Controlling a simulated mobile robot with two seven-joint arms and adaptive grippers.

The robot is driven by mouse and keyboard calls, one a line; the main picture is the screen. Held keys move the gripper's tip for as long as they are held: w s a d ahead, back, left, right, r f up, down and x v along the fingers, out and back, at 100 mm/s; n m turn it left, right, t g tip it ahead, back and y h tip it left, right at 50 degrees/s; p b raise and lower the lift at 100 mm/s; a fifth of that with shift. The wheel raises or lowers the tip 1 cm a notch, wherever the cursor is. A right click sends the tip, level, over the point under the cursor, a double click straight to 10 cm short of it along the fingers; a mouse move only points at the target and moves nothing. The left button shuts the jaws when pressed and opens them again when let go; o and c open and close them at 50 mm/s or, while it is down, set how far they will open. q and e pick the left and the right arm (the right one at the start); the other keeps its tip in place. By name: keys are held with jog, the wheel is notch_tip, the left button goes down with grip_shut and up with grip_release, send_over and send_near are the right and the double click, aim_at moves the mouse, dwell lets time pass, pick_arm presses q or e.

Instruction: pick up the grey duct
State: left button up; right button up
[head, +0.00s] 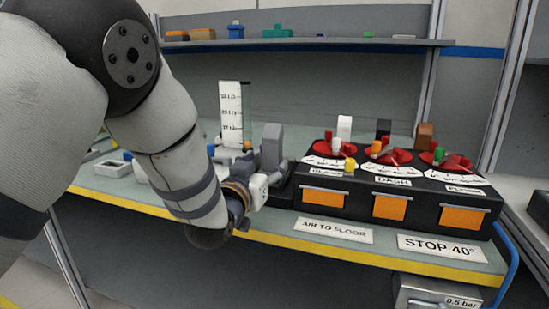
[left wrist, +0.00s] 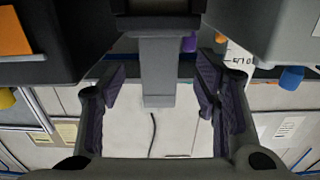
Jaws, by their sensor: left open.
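The grey duct (head: 272,146) stands upright on the bench at the left end of the black module. In the left wrist view the duct (left wrist: 157,72) appears as a grey bar in the space between my fingers. My left gripper (head: 262,182) is open, in front of the duct and low beside it. In the left wrist view the two dark finger pads of the gripper (left wrist: 160,90) lie on either side of the duct, with gaps visible. In the head view my gripper hides the duct's lower part. My right gripper is not in view.
The black module (head: 365,190) with red dials and orange panels stands right of the duct. A white scale (head: 231,112) stands behind. Signs (head: 443,247) lie along the yellow front edge. A shelf (head: 330,42) with small parts runs above. A white-framed box (head: 113,168) is at left.

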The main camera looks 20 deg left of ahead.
aim_at(270, 157)
pick_arm(q)
jog(key=w, duration=0.5)
jog(key=shift+w+d+r, duration=0.15)
jog(key=shift+w+r, duration=0.05)
jog(key=shift+w, duration=0.1)
jog(key=shift+s+r, duration=0.1)
jog(key=shift+c, duration=1)
jog(key=c, duration=1.1)
jog(key=shift+o, duration=0.2)
jog(key=shift+r, duration=0.1)
